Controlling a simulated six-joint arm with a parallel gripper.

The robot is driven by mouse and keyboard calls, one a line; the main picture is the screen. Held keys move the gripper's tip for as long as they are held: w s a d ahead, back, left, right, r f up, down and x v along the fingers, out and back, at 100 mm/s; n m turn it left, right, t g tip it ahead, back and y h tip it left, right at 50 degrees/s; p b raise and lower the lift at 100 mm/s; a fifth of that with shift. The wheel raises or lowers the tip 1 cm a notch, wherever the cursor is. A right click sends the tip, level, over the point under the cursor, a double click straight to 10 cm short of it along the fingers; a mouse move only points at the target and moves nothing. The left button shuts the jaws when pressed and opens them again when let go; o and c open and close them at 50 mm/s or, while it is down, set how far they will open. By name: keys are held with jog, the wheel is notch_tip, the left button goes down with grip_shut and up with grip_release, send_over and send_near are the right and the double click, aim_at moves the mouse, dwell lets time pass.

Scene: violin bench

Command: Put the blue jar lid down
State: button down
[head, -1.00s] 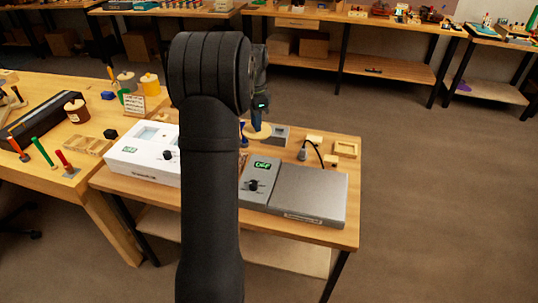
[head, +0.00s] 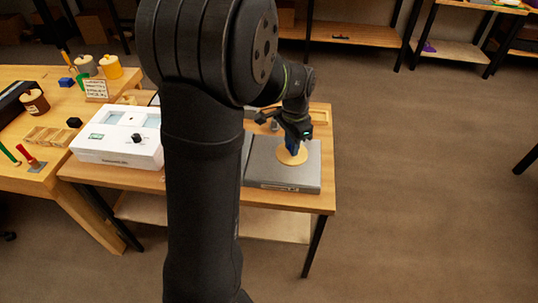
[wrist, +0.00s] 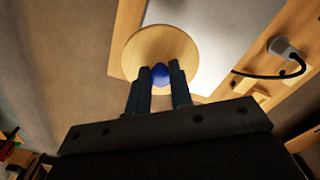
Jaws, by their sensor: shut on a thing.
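The jar lid is a round pale-wood disc with a blue knob. In the head view the lid (head: 294,156) is over the top of the grey hotplate-like device (head: 262,172). My gripper (head: 292,143) is above it. In the wrist view my gripper (wrist: 158,84) is shut on the blue knob (wrist: 160,73), with the wooden disc (wrist: 160,45) beyond the fingertips. I cannot tell whether the disc touches the grey plate or is a little above it.
A white device (head: 120,140) with two windows stands on the same table, left of my arm. In the wrist view a plug with a black cable (wrist: 281,47) lies near the grey plate.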

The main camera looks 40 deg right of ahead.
jog(key=w+f, duration=0.1)
jog(key=w, duration=0.1)
jog(key=w+a+f, duration=0.1)
jog(key=w+f, duration=0.1)
jog(key=w, duration=0.1)
jog(key=w+f, duration=0.2)
jog(key=w, duration=0.1)
jog(key=shift+w+a+f, duration=0.1)
jog(key=shift+w+a, duration=0.15)
jog(key=shift+a, duration=0.1)
jog(key=shift+f, duration=1.95)
jog(key=shift+f, duration=0.1)
jog(key=c, duration=1.3)
grip_release()
jog(key=shift+f, duration=0.1)
notch_tip(320, 180, up, 12)
jog(key=shift+r, duration=0.2)
jog(key=shift+f, duration=0.1)
